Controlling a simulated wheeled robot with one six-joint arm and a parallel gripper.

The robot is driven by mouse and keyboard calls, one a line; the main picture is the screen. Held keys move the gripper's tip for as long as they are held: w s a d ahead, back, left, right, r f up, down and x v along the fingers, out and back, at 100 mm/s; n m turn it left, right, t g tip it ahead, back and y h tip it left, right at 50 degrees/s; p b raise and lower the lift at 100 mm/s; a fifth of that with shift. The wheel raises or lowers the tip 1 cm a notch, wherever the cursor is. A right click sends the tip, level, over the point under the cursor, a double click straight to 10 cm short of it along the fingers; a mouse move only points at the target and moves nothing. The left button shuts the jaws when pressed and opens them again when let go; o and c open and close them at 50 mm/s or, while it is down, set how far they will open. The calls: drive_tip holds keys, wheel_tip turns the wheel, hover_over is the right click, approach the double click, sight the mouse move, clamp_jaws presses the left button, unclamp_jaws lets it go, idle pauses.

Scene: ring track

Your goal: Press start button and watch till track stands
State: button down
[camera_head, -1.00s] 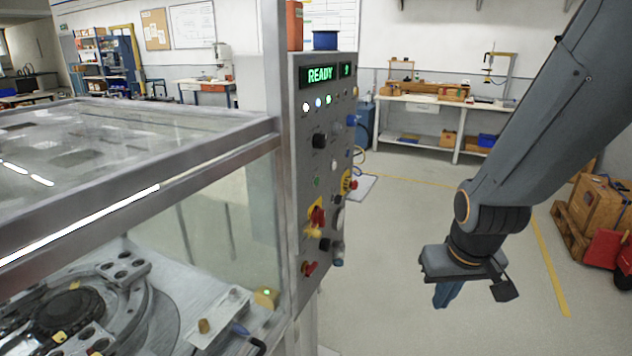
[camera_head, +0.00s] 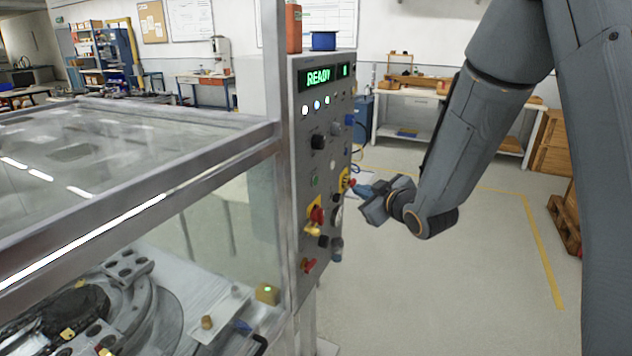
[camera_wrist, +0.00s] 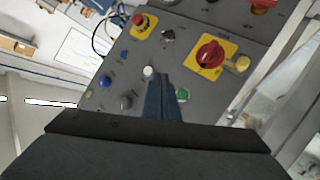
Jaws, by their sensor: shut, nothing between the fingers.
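The control panel (camera_head: 325,145) stands upright at the cabinet's corner, its display (camera_head: 318,77) reading READY. A green button (camera_head: 314,181) sits mid-panel; it also shows in the wrist view (camera_wrist: 182,95), just right of my fingers. Its label is not legible. My gripper (camera_head: 358,190) is shut and empty in front of the panel's right side. In the wrist view its dark blue fingers (camera_wrist: 163,85) point at the panel between a white button (camera_wrist: 148,72) and the green one. I cannot tell contact. The ring track (camera_head: 145,310) lies behind glass, lower left.
A red rotary switch on yellow (camera_wrist: 210,54) and a red mushroom button on yellow (camera_wrist: 138,20) are near my fingers. Several blue and dark knobs share the panel. The cabinet frame (camera_head: 150,190) blocks the left. Floor (camera_head: 440,280) right of the panel is clear.

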sight(315, 181)
drive_tip(key=shift+a, duration=0.1)
drive_tip(key=w+a+b, duration=0.1)
drive_tip(key=w+a, duration=0.2)
drive_tip(key=a, duration=0.5)
drive_tip(key=shift+a, duration=0.15)
idle(2.1)
drive_tip(key=shift+w+a+b, duration=0.15)
drive_tip(key=shift+a+b, duration=0.1)
drive_tip(key=shift+b, duration=0.1)
